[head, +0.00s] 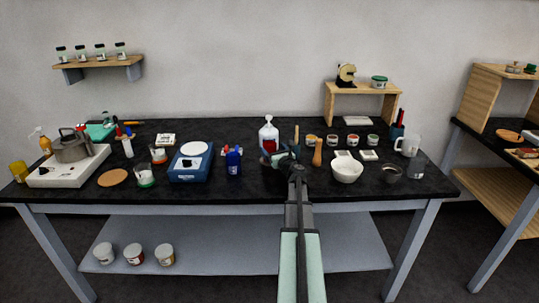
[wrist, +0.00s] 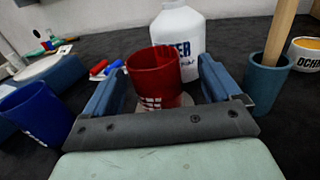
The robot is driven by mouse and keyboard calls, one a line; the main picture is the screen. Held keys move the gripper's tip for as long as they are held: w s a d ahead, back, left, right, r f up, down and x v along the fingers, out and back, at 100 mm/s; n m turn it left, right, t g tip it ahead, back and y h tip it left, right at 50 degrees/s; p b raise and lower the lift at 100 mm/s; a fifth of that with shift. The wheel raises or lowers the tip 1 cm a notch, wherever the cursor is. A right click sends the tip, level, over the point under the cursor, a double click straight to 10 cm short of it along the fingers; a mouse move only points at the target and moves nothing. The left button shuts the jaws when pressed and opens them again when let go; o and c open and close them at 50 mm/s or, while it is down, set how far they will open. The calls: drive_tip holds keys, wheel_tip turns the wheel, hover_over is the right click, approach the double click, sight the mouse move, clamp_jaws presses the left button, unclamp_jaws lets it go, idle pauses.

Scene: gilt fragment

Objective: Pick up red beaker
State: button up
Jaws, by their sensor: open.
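The red beaker (wrist: 154,74) stands upright in the wrist view, with white marks low on its side. It is between the two blue fingers of my gripper (wrist: 163,84), which are spread apart with a gap on each side of it. Its lower part is hidden behind the gripper's grey crossbar. In the head view a patch of the red beaker (head: 268,146) shows in front of the white bottle, and my gripper (head: 285,160) hides the rest.
A white bottle (wrist: 178,38) stands close behind the beaker. A blue cup (wrist: 36,112) is at left, and a blue-grey pot (wrist: 267,84) holding a wooden stick is at right. A white bowl (head: 346,172) stands right of my gripper in the head view.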

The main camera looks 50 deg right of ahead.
sight(267, 143)
drive_tip(key=x, duration=0.5)
drive_tip(key=shift+w+a, duration=0.15)
drive_tip(key=shift+a, duration=0.1)
drive_tip(key=c, duration=1.2)
drive_tip(key=shift+r, duration=0.25)
drive_tip(key=shift+r, duration=1.3)
drive_tip(key=shift+s+a+r, duration=0.15)
drive_tip(key=shift+s+r, duration=0.05)
drive_tip(key=shift+r, duration=0.15)
drive_tip(key=shift+v, duration=8.65)
drive_tip(key=shift+s+f, duration=0.1)
drive_tip(key=shift+s, duration=0.05)
